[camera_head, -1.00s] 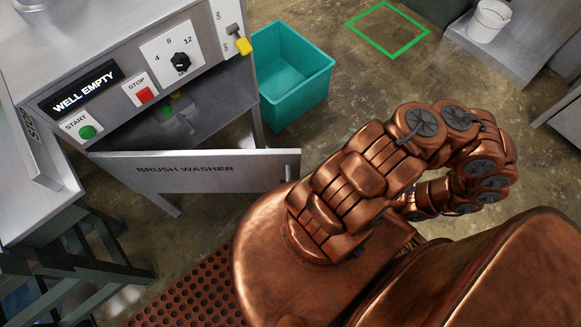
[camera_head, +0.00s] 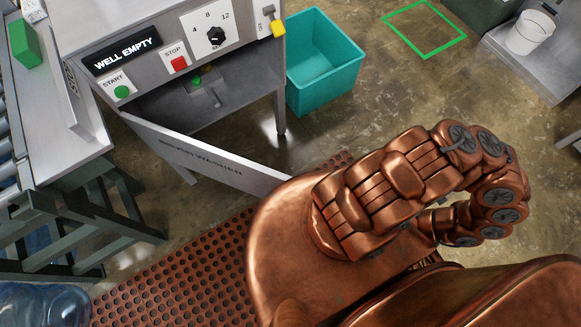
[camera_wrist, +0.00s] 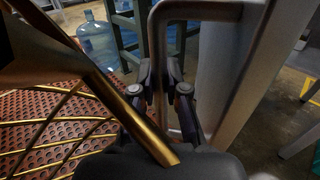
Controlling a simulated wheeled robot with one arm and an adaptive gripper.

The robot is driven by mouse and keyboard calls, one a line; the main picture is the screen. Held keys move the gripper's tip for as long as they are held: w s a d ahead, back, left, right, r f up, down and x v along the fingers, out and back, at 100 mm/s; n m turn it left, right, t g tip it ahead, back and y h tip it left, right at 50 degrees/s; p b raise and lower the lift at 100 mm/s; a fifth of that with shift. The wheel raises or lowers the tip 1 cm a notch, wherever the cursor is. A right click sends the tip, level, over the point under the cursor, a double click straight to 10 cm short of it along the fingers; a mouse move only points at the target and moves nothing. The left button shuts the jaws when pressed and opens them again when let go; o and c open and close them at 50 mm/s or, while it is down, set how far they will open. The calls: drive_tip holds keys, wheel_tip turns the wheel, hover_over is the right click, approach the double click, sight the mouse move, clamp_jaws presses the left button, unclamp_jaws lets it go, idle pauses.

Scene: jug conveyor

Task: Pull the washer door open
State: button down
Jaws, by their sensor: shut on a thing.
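The brush washer (camera_head: 190,50) stands at the upper left in the head view, with its dark opening showing. Its grey door (camera_head: 215,162) stands swung open, hinged at the left and angled toward me. The door's right end is hidden behind my arm. In the wrist view, the door panel (camera_wrist: 228,62) is on the right, with its bent metal bar handle (camera_wrist: 155,50) beside it. My gripper (camera_wrist: 160,75) is shut on the handle, its fingers on the bar. In the head view my gripper is hidden by my copper arm.
A teal bin (camera_head: 325,70) stands right of the washer. A grey-green stand (camera_head: 100,205) is at the left, and a clear blue jug (camera_head: 40,305) is at the lower left. A red perforated mat (camera_head: 170,270) lies below the door. A green floor square (camera_head: 425,30) is clear.

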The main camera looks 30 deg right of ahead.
drive_tip(key=shift+a+r, duration=0.15)
drive_tip(key=shift+r, duration=0.15)
drive_tip(key=c, duration=1.2)
unclamp_jaws()
drive_tip(key=shift+f, duration=0.15)
drive_tip(key=shift+s, duration=0.1)
drive_tip(key=v, duration=1.2)
drive_tip(key=shift+c, duration=0.2)
